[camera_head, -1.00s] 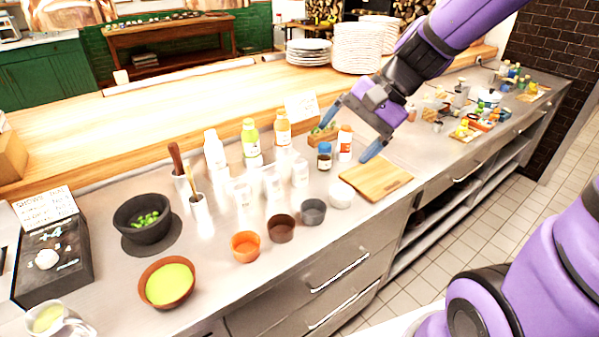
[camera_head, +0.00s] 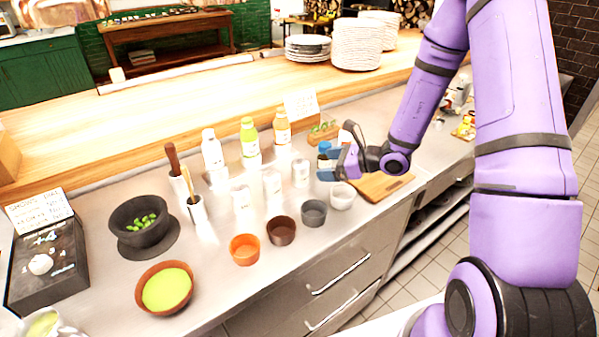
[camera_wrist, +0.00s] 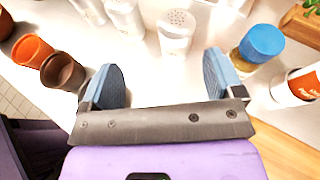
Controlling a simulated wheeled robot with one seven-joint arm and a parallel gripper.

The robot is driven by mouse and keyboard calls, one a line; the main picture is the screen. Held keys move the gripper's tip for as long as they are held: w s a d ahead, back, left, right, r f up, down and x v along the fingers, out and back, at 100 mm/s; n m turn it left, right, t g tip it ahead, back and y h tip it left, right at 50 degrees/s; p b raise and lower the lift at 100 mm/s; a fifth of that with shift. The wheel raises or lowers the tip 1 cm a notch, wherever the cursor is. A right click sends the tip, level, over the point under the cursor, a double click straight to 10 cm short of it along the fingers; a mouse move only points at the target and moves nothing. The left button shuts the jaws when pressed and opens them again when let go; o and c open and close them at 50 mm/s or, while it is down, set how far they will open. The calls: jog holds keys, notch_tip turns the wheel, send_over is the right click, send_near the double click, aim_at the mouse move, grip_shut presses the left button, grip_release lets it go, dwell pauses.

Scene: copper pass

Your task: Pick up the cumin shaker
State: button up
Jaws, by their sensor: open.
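Several white shakers with perforated lids stand upright on the steel counter; I cannot read which one is cumin. The rightmost white shaker (camera_head: 300,173) is closest to my gripper (camera_head: 331,164). In the wrist view this shaker (camera_wrist: 177,32) stands just beyond the gap between the blue fingers of my gripper (camera_wrist: 162,68), apart from them. My gripper is open and empty. Two more white shakers (camera_head: 272,187) (camera_head: 241,201) stand to its left. A blue-capped jar (camera_wrist: 261,46) is just right of the right finger in the wrist view.
An orange-labelled jar (camera_wrist: 300,86) stands farther right. Orange (camera_head: 244,250), brown (camera_head: 281,231) and grey (camera_head: 313,213) cups line the counter's front. Tall bottles (camera_head: 250,140) stand behind the shakers. A wooden board (camera_head: 385,187) lies to the right, partly behind my arm.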

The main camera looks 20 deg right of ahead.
aim_at(300, 169)
jog(key=shift+w+d+f+m+t+h, duration=0.15)
jog(key=shift+d+f+m, duration=0.15)
jog(key=shift+f, duration=0.25)
jog(key=shift+w+d+f+m+t+h, duration=0.15)
jog(key=shift+f+m, duration=0.25)
jog(key=shift+f, duration=0.15)
jog(key=shift+w+f, duration=0.15)
jog(key=x, duration=0.4)
jog(key=shift+w+a, duration=0.1)
jog(key=shift+x, duration=3.15)
jog(key=shift+w, duration=0.15)
jog(key=c, duration=1.1)
